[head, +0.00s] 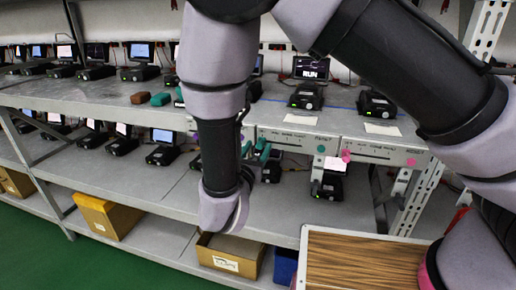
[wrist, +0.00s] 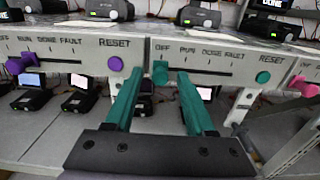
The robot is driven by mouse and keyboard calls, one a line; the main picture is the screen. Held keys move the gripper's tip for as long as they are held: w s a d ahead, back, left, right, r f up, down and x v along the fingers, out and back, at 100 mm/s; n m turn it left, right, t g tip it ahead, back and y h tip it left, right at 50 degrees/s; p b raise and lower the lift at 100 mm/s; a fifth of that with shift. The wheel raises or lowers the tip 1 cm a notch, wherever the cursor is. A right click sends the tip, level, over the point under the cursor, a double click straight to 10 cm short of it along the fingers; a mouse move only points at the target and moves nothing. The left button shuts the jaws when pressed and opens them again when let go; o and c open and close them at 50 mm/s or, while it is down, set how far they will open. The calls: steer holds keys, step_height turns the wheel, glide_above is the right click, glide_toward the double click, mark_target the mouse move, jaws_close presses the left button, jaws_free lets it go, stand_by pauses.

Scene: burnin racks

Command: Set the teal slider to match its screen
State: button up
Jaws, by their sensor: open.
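The teal slider (wrist: 160,72) sits at the left end of its slot, under the OFF mark, on a grey panel (wrist: 220,58) marked OFF, RUN, DONE, FAULT and RESET. A teal round button (wrist: 263,77) is at the panel's right. My gripper (wrist: 160,76) is open, with its teal fingers on either side of the slider; I cannot tell whether they touch it. In the head view my gripper (head: 260,150) is at the panel's left end. A screen reading RUN (head: 311,68) stands on the shelf above this panel. In the wrist view that screen is out of frame.
A purple slider (wrist: 15,65) and purple button (wrist: 116,64) are on the left panel; a pink slider (head: 346,155) is on the right one. Another screen (wrist: 274,4), partly cut off, seems to read DONE. A wood-topped surface (head: 360,262) is at front right.

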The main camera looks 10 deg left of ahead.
steer(key=shift+w, duration=0.4)
jaws_close()
stand_by(1.2)
